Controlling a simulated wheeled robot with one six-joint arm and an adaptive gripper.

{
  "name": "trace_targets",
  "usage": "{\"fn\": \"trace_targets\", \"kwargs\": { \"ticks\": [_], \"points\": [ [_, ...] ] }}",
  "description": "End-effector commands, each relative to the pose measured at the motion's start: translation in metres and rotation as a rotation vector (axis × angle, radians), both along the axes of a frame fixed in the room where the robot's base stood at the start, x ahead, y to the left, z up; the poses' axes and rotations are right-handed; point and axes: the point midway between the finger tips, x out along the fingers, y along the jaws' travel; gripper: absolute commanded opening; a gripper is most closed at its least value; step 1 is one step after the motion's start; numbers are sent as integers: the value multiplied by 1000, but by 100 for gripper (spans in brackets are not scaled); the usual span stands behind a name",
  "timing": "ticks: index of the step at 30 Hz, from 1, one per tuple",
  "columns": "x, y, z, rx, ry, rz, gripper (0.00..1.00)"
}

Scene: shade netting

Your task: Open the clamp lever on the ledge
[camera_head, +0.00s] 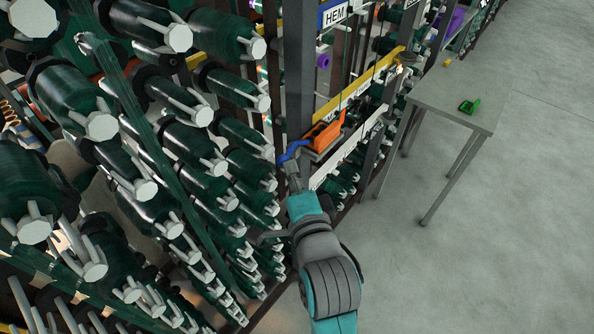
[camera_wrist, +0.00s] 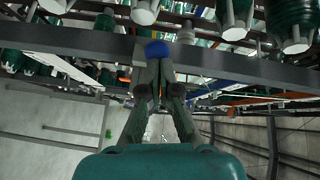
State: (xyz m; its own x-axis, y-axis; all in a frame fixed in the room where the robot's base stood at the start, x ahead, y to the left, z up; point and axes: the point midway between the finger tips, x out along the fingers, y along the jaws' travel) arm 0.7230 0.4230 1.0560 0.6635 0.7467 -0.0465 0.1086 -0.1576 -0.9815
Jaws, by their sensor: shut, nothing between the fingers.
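In the wrist view the lever's rounded blue end (camera_wrist: 157,49) shows just beyond the fingertips of my gripper (camera_wrist: 153,70). I cannot tell whether the fingertips touch the lever. The rest of the clamp is mostly hidden in the wrist view.
Dense racks of dark green spools (camera_head: 70,100) fill the left, close to my arm. A grey upright post (camera_head: 299,70) stands beside the clamp. A grey table (camera_head: 455,95) with a green object (camera_head: 469,106) stands at the right. The floor at right is open.

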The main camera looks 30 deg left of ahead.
Motion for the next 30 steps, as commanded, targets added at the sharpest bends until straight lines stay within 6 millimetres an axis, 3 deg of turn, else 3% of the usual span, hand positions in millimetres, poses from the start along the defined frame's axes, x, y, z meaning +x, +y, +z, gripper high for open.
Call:
{"fn": "trace_targets", "kwargs": {
  "ticks": [15, 30],
  "points": [
    [-10, 29, 0, 0, 0, 1, 0],
    [-11, 36, 0, 0, 0, 1, 0]
  ]
}}
